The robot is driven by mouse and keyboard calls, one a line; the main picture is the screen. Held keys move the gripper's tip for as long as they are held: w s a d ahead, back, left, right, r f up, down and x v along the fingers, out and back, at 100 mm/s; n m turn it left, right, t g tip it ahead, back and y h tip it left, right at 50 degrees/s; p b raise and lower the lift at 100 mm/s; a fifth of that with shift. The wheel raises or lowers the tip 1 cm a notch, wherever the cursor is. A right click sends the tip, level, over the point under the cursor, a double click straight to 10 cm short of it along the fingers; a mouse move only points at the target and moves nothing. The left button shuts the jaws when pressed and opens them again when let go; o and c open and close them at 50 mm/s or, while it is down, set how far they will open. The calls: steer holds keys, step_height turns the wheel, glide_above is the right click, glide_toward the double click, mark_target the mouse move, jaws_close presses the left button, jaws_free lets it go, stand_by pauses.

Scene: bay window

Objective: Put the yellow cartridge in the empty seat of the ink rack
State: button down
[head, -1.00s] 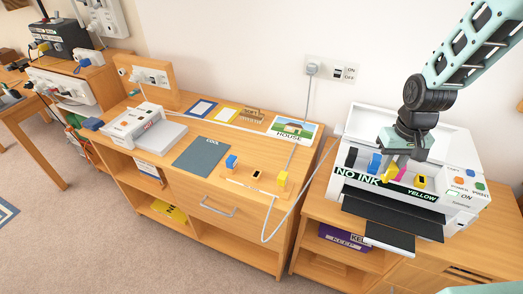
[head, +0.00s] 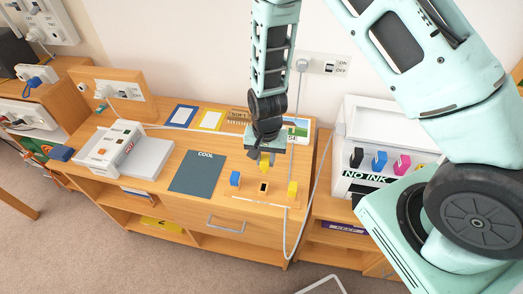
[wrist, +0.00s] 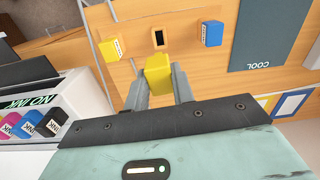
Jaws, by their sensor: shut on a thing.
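My gripper (head: 265,152) is shut on a yellow cartridge (wrist: 158,74), which also shows below the fingers in the head view (head: 265,160). It holds the cartridge over the wooden cabinet top, near the ink rack (head: 240,195). The rack has a blue cartridge (head: 235,178) at one end and another yellow cartridge (head: 292,190) at the other. Between them is a dark, empty seat (head: 263,188). In the wrist view the seat (wrist: 158,38) lies just beyond the held cartridge, between the yellow cartridge (wrist: 113,48) and the blue cartridge (wrist: 212,33). The held cartridge appears above the rack, apart from it.
A white printer (head: 350,120) marked NO INK stands at right, with black, blue, magenta and yellow cartridges in its front. A dark COOL mat (head: 197,172) lies left of the rack. A HOUSE picture (head: 298,128) is behind the gripper. A cable (head: 309,190) runs right of the rack.

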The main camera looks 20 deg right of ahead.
mark_target(264, 169)
steer(key=shift+s+a+f+m, duration=0.35)
steer(key=shift+a+f+m, duration=0.05)
steer(key=shift+f+b, duration=2.2)
steer(key=shift+f, duration=0.7)
steer(key=shift+f+b, duration=1.25)
steer(key=shift+f, duration=0.55)
steer(key=c, duration=1.1)
jaws_free()
step_height(264, 169, up, 18)
steer(key=shift+f+b, duration=0.25)
steer(key=shift+b, duration=0.35)
